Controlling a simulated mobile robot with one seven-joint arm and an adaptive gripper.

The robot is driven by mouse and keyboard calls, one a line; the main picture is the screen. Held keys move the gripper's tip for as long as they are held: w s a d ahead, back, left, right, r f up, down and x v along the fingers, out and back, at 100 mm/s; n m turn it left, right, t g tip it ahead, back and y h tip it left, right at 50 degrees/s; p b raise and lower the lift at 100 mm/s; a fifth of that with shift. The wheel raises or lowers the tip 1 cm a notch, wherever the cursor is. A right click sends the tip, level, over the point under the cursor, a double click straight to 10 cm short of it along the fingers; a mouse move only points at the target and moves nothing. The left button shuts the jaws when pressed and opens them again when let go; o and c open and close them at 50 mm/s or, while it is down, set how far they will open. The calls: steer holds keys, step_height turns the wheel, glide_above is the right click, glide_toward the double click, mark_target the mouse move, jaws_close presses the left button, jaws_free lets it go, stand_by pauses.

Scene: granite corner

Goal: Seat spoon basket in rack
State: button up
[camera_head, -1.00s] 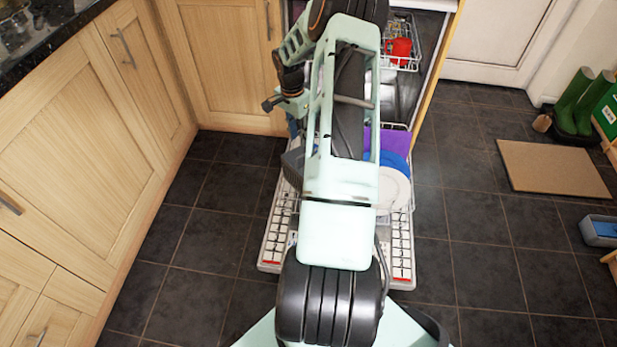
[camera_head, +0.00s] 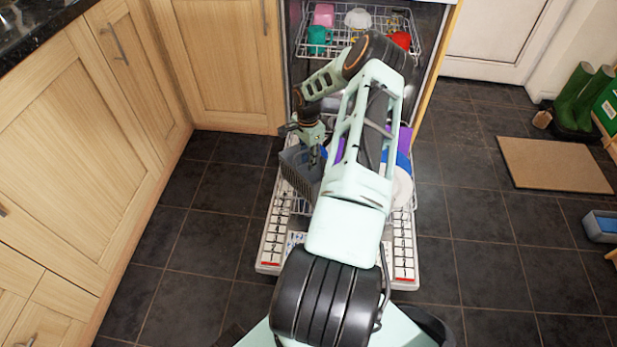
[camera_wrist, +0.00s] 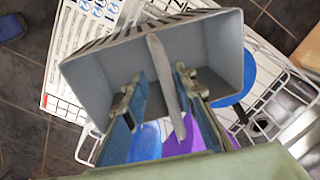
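The grey spoon basket (camera_head: 300,172) is at the left side of the pulled-out lower dishwasher rack (camera_head: 298,207). Whether it is seated there I cannot tell. The wrist view shows its open top, its walls (camera_wrist: 205,48) and a thin central divider (camera_wrist: 163,75). My gripper (camera_head: 314,158) is over the basket, pointing down. In the wrist view its fingers (camera_wrist: 162,80) are apart, one on each side of the divider, with gaps visible. My arm hides part of the rack.
Blue (camera_head: 402,160) and white plates (camera_head: 402,188) and a purple board (camera_head: 405,137) stand at the rack's right. The upper rack (camera_head: 345,38) holds colored cups and bowls. Wooden cupboards (camera_head: 90,130) are at left.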

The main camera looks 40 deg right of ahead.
step_height(320, 180, down, 2)
jaws_close()
stand_by(0.3)
